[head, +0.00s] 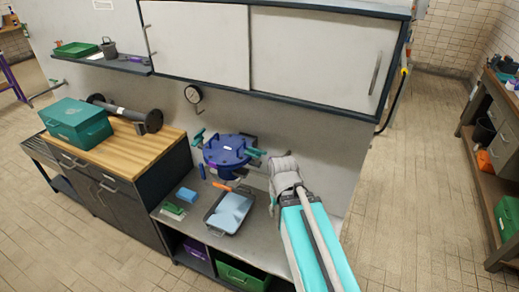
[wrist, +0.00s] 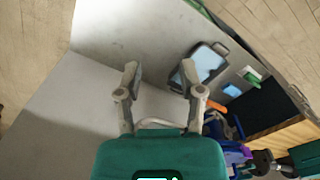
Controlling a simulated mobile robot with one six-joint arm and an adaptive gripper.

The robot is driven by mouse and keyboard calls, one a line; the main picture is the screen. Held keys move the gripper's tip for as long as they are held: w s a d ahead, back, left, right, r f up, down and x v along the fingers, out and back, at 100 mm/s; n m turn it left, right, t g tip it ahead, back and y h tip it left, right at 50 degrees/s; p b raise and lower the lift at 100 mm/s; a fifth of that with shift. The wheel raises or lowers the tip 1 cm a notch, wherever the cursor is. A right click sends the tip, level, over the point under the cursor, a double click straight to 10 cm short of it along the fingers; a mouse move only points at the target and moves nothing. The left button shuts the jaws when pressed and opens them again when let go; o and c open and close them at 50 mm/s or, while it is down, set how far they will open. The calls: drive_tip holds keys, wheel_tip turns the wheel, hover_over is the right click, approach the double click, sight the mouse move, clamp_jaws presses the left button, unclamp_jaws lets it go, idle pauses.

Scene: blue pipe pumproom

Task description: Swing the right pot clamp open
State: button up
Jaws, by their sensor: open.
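The blue pot (head: 226,153) with a round bolted lid stands against the back of the grey bench. Its right clamp (head: 256,152), with a teal handle, sticks out from the rim on the right. Another teal clamp handle (head: 199,136) is on the left side. In the wrist view the pot (wrist: 228,130) shows only partly at the lower right, behind my gripper's body, and I cannot make out the right clamp there. My gripper (wrist: 160,80) is open and empty above the bench, to the right of the pot, apart from the clamp.
A tray (head: 230,212) with a light-blue surface lies in front of the pot. A blue sponge (head: 187,194) and green brush (head: 173,211) lie left of it. A wall cabinet (head: 320,60) overhangs the bench. The bench's right end is largely clear.

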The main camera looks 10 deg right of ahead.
drive_tip(key=shift+a, duration=0.15)
drive_tip(key=m+t+y+b, duration=1)
drive_tip(key=m+y+b, duration=0.6)
drive_tip(key=m, duration=0.9)
approach(257, 150)
drive_tip(key=s+d+h+b, duration=0.1)
drive_tip(key=s+d, duration=0.1)
drive_tip(key=d, duration=0.1)
drive_tip(key=shift+s, duration=0.1)
drive_tip(key=shift+a, duration=0.2)
drive_tip(key=x, duration=1.3)
drive_tip(key=shift+w, duration=0.4)
